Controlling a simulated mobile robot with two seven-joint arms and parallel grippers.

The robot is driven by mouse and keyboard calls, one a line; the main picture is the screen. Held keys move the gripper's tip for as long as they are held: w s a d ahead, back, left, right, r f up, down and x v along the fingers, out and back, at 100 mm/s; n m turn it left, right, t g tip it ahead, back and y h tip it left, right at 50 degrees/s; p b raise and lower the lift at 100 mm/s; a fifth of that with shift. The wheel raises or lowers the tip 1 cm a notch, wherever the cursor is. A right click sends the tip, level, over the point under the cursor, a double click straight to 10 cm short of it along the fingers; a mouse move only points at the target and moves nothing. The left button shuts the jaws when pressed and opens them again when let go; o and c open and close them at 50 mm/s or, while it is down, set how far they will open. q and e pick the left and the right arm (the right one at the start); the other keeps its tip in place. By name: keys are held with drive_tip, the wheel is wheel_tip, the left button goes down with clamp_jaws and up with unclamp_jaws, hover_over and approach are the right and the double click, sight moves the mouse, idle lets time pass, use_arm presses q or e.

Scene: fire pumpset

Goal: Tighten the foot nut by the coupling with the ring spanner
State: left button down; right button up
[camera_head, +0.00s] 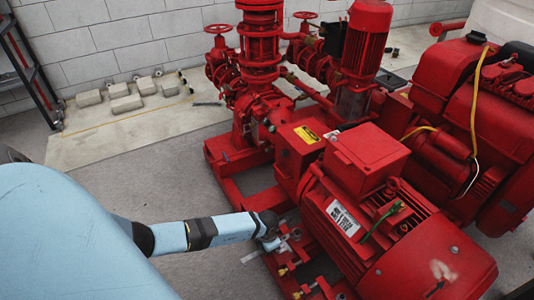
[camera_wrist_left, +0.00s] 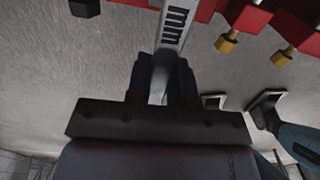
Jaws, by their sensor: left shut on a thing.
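My left gripper (camera_wrist_left: 165,75) is shut on the grey steel shank of the spanner (camera_wrist_left: 174,22), which bears "mm" lettering. The spanner runs out of the top of the left wrist view, so its far end is hidden there. In the head view my left gripper (camera_head: 276,241) is low beside the near side of the red motor (camera_head: 352,222), close to its foot and base frame. The red coupling guard (camera_head: 296,160) with a yellow label is just beyond. I cannot make out the foot nut or whether the spanner's ring is around it. My right gripper is not identifiable.
Brass-coloured bolts (camera_wrist_left: 227,42) stick out from the red frame near the spanner. A blue and black part (camera_wrist_left: 298,143) shows at lower right in the wrist view; I cannot tell what it is. Red pump pipework (camera_head: 260,55) stands behind. Grey floor (camera_head: 120,180) is clear on the left.

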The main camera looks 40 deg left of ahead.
drive_tip(key=shift+f+b, duration=0.75)
drive_tip(key=shift+f, duration=0.1)
idle(0.5)
